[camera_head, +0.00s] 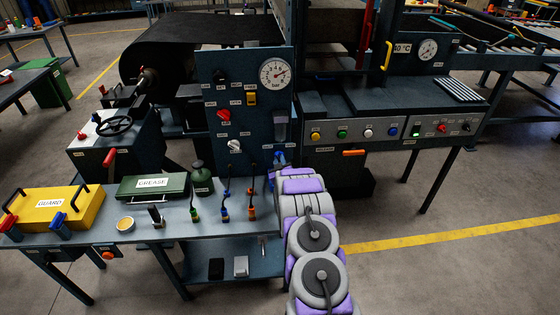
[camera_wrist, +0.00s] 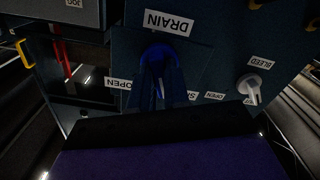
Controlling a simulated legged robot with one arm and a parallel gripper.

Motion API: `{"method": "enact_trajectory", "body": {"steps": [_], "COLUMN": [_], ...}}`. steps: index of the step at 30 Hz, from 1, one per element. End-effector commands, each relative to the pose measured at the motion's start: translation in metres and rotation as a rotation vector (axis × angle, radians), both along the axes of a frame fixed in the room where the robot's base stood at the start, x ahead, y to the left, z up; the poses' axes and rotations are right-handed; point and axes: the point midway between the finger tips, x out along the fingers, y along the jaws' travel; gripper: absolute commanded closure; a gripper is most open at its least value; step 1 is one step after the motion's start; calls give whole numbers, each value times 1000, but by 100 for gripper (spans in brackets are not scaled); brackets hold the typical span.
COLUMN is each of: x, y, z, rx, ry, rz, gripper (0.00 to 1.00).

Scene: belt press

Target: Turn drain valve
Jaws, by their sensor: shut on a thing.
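The drain valve shows in the wrist view as a round blue part (camera_wrist: 158,52) on a dark panel, just below the DRAIN label (camera_wrist: 168,22). My gripper (camera_wrist: 163,84) reaches up to it, its dark fingers shut on the valve's handle. The fingers and deep shadow hide most of the handle, so its exact angle is unclear. Smaller labels, one reading OPEN (camera_wrist: 118,84), stand on either side. In the head view my arm reaches to the lower right of the blue gauge panel (camera_head: 240,120), and its end covers most of the valve.
A white bleed valve (camera_wrist: 251,88) sits beside the drain valve in the wrist view. The bench (camera_head: 100,229) left of my arm carries a yellow guard case (camera_head: 70,203), a green grease box (camera_head: 152,186) and small handles. Open floor (camera_head: 440,260) lies to the right.

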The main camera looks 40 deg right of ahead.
Motion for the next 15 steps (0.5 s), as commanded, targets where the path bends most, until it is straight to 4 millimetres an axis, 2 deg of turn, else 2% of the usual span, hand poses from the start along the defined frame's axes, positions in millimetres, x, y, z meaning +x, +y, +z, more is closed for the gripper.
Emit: {"method": "enact_trajectory", "body": {"steps": [15], "x": [0], "y": [1], "z": [-3], "rx": [-286], "ry": [183], "rz": [0], "gripper": [100]}}
